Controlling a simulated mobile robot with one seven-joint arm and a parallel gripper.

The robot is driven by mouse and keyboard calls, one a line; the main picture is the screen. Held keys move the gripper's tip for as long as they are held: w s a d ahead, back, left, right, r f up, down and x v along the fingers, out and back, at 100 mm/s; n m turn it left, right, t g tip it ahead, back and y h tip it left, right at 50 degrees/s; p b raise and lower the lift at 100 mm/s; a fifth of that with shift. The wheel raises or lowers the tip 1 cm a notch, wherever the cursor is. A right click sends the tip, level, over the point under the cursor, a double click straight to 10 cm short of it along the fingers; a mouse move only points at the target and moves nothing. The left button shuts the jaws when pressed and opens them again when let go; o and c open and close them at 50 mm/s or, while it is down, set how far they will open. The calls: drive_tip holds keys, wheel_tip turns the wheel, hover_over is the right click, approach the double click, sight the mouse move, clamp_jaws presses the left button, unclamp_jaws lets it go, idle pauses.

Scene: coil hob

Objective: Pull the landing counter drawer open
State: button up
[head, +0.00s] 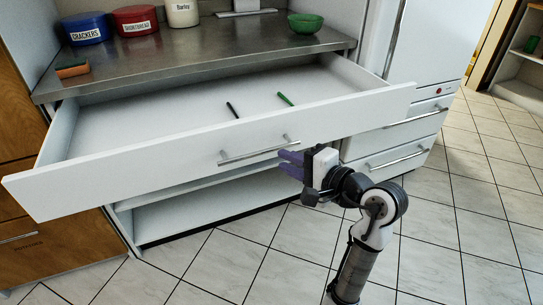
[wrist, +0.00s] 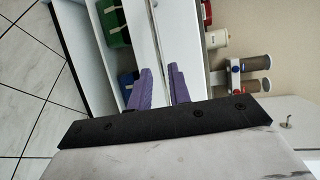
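The landing counter drawer (head: 130,166) is the wide white drawer under the steel counter, and it stands pulled far out with its inside showing. Its bar handle (head: 258,154) is on the front panel. A dark pen-like item (head: 232,110) and a green one (head: 285,99) lie inside. My gripper (head: 281,161), with purple fingers, is just in front of the drawer front, close below the handle's right end. Whether a finger touches the handle I cannot tell.
Blue (head: 87,29) and red (head: 136,21) canisters, a cream jar (head: 182,13), a green bowl (head: 305,23) and a sponge (head: 72,69) stand on the counter (head: 200,57). An open shelf (head: 210,208) is below. White drawers (head: 400,150) stand right. Tiled floor (head: 450,230) is clear.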

drive_tip(key=v, duration=0.6)
drive_tip(key=shift+a, duration=0.1)
